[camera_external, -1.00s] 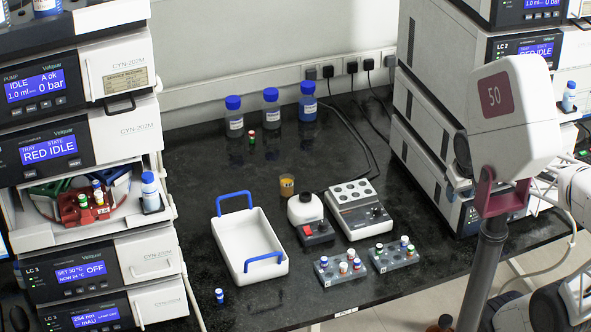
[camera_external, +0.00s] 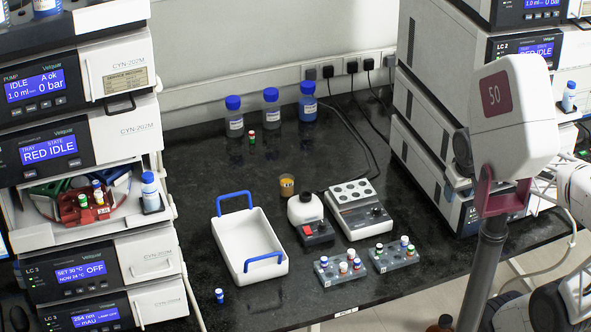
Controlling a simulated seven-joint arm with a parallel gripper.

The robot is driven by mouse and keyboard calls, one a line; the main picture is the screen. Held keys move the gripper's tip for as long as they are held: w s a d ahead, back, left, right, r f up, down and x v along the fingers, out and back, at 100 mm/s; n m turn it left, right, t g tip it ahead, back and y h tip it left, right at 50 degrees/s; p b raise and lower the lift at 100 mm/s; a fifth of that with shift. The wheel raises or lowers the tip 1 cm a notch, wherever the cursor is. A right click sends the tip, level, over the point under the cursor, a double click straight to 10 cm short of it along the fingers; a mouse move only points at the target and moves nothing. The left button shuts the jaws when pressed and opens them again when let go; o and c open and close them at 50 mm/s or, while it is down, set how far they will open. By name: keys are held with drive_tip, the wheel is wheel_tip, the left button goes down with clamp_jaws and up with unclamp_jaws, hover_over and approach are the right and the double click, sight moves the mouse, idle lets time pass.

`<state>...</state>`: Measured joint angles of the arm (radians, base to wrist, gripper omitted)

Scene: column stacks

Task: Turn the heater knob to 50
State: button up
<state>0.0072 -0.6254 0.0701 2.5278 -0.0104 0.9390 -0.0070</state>
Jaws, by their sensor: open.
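The likely heater is a white block (camera_external: 350,196) with several round wells on top and a dark sloped front, standing on the black bench right of centre. A small dark knob (camera_external: 376,211) sits on its front panel; its setting is too small to read. Beside it on the left stands a smaller device (camera_external: 317,230) with a dark front panel and a white rounded top. Parts of my white arm show at the right edge. My gripper is not visible in this view.
A white tray with blue handles (camera_external: 222,243) stands left of the devices. Two grey vial racks (camera_external: 330,277) (camera_external: 408,262) sit in front. An amber beaker (camera_external: 287,186) and capped bottles (camera_external: 271,110) stand behind.

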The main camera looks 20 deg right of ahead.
drive_tip(key=w+f+n, duration=0.2)
drive_tip(key=w+n, duration=0.5)
drive_tip(key=w, duration=0.2)
drive_tip(key=n+g, duration=0.3)
drive_tip(key=n, duration=1.7)
hover_over(377, 208)
wheel_tip(377, 208, down, 21)
drive_tip(key=shift+r, duration=0.15)
drive_tip(key=shift+f, duration=3.85)
drive_tip(key=shift+c, duration=0.2)
